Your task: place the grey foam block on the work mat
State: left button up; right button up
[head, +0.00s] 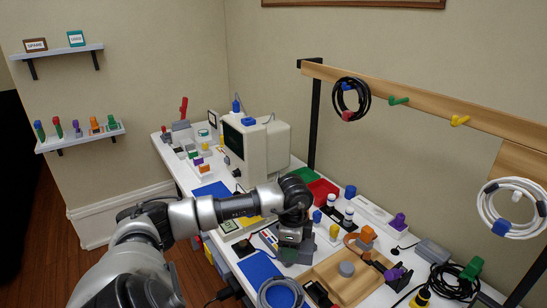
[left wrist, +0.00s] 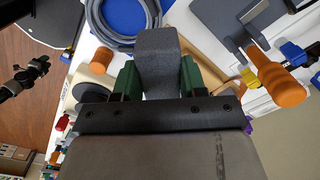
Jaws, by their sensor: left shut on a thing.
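My left gripper (head: 290,252) is over the near part of the bench in the head view. In the left wrist view its green-padded fingers (left wrist: 158,82) are shut on the grey foam block (left wrist: 157,62), which stands out beyond the fingertips. The block is largely hidden by the gripper in the head view. A blue mat (head: 258,267) lies on the bench just below and left of the gripper, with a coil of grey cable at its near edge. Another blue mat (head: 212,189) lies farther back. I cannot tell which is the work mat. My right gripper is out of view.
A grey cable coil (head: 281,291) lies near the front edge. A wooden tray (head: 322,277) with small parts is to the right. White bottles (head: 330,214) and a beige monitor (head: 257,145) stand behind. Hanging cables and a rail are on the wall side.

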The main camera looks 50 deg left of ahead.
pick_arm(q)
jog(key=s+a+f, duration=0.1)
jog(key=a+f, duration=0.1)
jog(key=a, duration=0.1)
jog(key=s+a+f+p, duration=0.1)
jog(key=s+a+f, duration=0.1)
jog(key=a, duration=0.2)
jog(key=s+a+f+p, duration=0.1)
jog(key=a+f, duration=0.1)
jog(key=a, duration=0.1)
jog(key=shift+s+a+f, duration=0.25)
jog(key=shift+a+f, duration=0.15)
notch_tip(320, 180, down, 4)
jog(key=shift+a+f, duration=0.1)
jog(key=shift+f, duration=0.15)
jog(key=o, duration=0.9)
